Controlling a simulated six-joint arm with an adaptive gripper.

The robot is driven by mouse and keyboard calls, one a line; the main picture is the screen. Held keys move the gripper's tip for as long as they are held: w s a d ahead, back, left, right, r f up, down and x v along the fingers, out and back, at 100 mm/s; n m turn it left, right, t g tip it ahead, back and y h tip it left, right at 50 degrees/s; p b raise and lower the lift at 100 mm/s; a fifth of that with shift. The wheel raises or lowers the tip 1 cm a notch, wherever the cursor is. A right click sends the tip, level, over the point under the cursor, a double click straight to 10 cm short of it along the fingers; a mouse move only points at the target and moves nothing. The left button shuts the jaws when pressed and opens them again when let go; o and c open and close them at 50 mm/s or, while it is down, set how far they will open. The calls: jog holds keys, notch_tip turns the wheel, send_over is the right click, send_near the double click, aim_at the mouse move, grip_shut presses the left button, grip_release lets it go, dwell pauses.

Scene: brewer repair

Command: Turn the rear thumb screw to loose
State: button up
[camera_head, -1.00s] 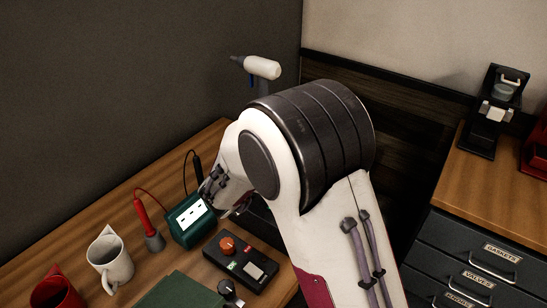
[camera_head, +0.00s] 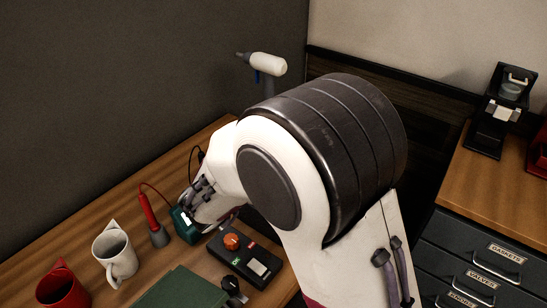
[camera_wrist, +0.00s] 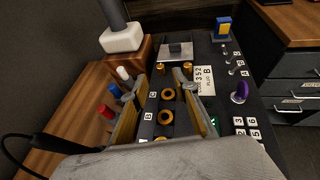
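In the wrist view my gripper (camera_wrist: 165,78) shows as two long grey fingers with tan inner faces, spread apart over a dark panel. Several brass ring-shaped parts (camera_wrist: 167,95) lie in a row between the fingers, with a white B label beside them. Two more brass knobs, a left one (camera_wrist: 160,68) and a right one (camera_wrist: 187,68), stand near the fingertips, in front of a grey block (camera_wrist: 180,50). I cannot tell for sure which is the rear thumb screw. No held object shows. In the head view my arm hides the gripper's fingers and the panel.
A purple knob (camera_wrist: 239,92) and switches lie right of the fingers. Drawers (camera_head: 490,270) stand at right.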

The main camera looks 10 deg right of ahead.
jog(key=shift+v, duration=2.35)
jog(key=shift+w, duration=0.15)
jog(key=shift+w+a+r+m+g+h, duration=0.1)
jog(key=shift+w+m+g+h, duration=0.1)
jog(key=shift+w+m+h, duration=0.35)
jog(key=shift+w+a+r+m+g+h, duration=0.15)
jog(key=shift+w+m+g, duration=0.1)
jog(key=shift+w, duration=0.45)
jog(key=shift+w+d+f+m+g+h, duration=0.1)
jog(key=shift+w+m+g+h, duration=0.35)
jog(key=shift+w+m+h, duration=0.25)
jog(key=shift+w+f+m+g+h, duration=0.5)
jog(key=shift+w+m+g+h, duration=0.1)
jog(key=shift+w+m+g, duration=0.2)
jog(key=shift+w+a+f+m+g+h, duration=0.3)
jog(key=shift+f+m+g, duration=0.25)
jog(key=shift+g, duration=0.35)
